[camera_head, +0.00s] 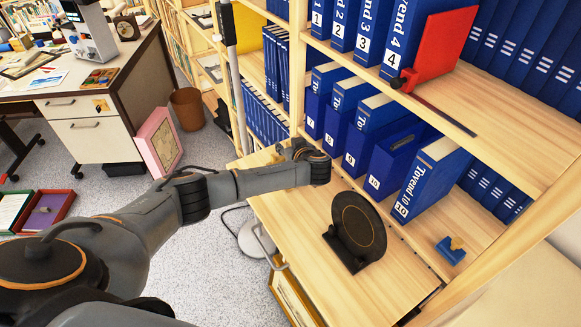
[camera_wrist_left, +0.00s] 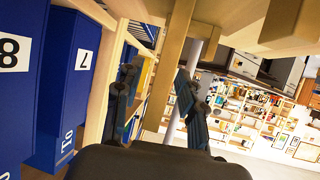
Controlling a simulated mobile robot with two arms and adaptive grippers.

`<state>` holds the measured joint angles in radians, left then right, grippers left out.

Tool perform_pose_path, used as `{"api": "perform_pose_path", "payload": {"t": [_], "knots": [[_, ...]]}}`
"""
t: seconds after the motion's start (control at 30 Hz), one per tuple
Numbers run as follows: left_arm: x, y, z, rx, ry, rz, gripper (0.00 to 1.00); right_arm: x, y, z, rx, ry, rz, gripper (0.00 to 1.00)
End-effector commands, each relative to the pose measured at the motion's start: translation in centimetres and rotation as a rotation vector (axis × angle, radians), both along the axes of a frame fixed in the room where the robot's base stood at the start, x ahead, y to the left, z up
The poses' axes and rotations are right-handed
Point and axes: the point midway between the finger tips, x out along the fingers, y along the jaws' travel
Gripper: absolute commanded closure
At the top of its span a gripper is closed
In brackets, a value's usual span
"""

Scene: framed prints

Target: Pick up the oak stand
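I cannot pick out an oak stand with certainty. In the left wrist view a pale wooden post (camera_wrist_left: 178,65) shows between the fingers; I cannot tell whether it is the stand or part of the shelving. My left gripper (camera_wrist_left: 158,95) has its fingers apart, with no clear contact on the post. In the head view the left gripper (camera_head: 297,150) is at the left end of the shelving, near the blue binders; its fingers are small and partly hidden there. A dark round plate on a black holder (camera_head: 355,235) stands to its lower right. My right gripper is not in view.
Blue binders (camera_head: 375,140) fill the shelves behind the arm. A red book (camera_head: 440,48) stands on the upper board. A small blue object (camera_head: 451,250) lies at the right. A pink frame (camera_head: 160,143), a brown bin (camera_head: 187,109) and a desk (camera_head: 75,130) are at the left.

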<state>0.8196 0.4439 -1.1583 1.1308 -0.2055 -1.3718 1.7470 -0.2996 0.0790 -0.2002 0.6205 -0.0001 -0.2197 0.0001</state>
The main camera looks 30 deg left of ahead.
Motion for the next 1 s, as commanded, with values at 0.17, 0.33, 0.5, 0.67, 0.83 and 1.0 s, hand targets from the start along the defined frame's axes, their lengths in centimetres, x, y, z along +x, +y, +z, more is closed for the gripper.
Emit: {"api": "perform_pose_path", "payload": {"t": [0.17, 0.33, 0.5, 0.67, 0.83, 1.0], "knots": [[0.0, 0.0, 0.0, 0.0, 0.0, 0.0, 0.85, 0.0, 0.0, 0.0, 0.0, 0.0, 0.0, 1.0], [0.0, 0.0, 0.0, 0.001, 0.001, 0.0, 1.0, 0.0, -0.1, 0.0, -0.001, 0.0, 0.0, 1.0], [0.0, 0.0, 0.0, 0.001, 0.0, 0.0, 1.0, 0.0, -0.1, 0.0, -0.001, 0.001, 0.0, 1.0], [0.0, 0.0, 0.0, 0.001, 0.001, 0.0, 1.0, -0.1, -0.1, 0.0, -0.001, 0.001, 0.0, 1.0], [0.0, 0.0, 0.4, -0.001, -0.001, 0.0, 1.0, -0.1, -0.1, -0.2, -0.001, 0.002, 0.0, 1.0], [0.0, -0.1, 2.3, -0.004, -0.004, 0.0, 1.0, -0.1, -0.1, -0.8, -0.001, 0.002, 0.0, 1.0]]}}
